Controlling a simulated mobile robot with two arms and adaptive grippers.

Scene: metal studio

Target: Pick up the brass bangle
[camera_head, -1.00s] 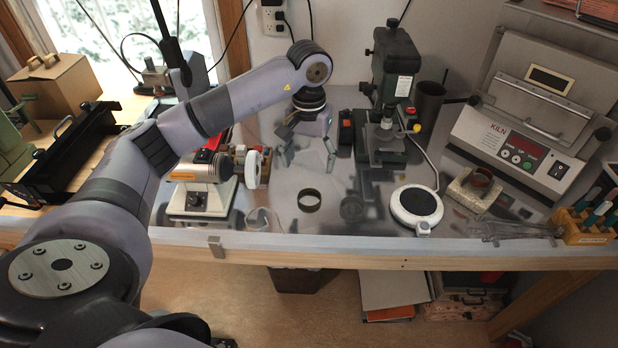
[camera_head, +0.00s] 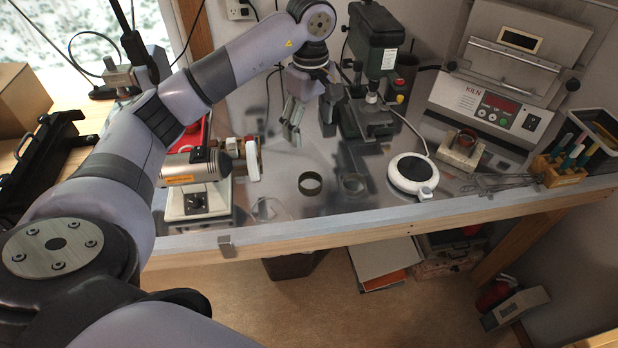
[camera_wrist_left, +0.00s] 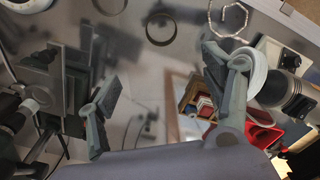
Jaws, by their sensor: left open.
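A dark, brassy-looking ring, which I take as the brass bangle (camera_head: 310,183), lies flat on the metal bench top near its front edge. It shows in the left wrist view (camera_wrist_left: 161,41) at the top, beyond the fingertips. My left gripper (camera_head: 310,128) is open and empty above the bench, behind the bangle and apart from it. In the left wrist view both fingers (camera_wrist_left: 160,75) are spread wide with nothing between them. My right gripper is not in view.
A polishing machine (camera_head: 198,180) with a white wheel stands left, a green drill press (camera_head: 372,75) behind right. A white round hot plate (camera_head: 411,173), a reddish ring on a block (camera_head: 461,150) and a kiln (camera_head: 500,95) are right. A thin chain (camera_wrist_left: 228,22) lies near the bangle.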

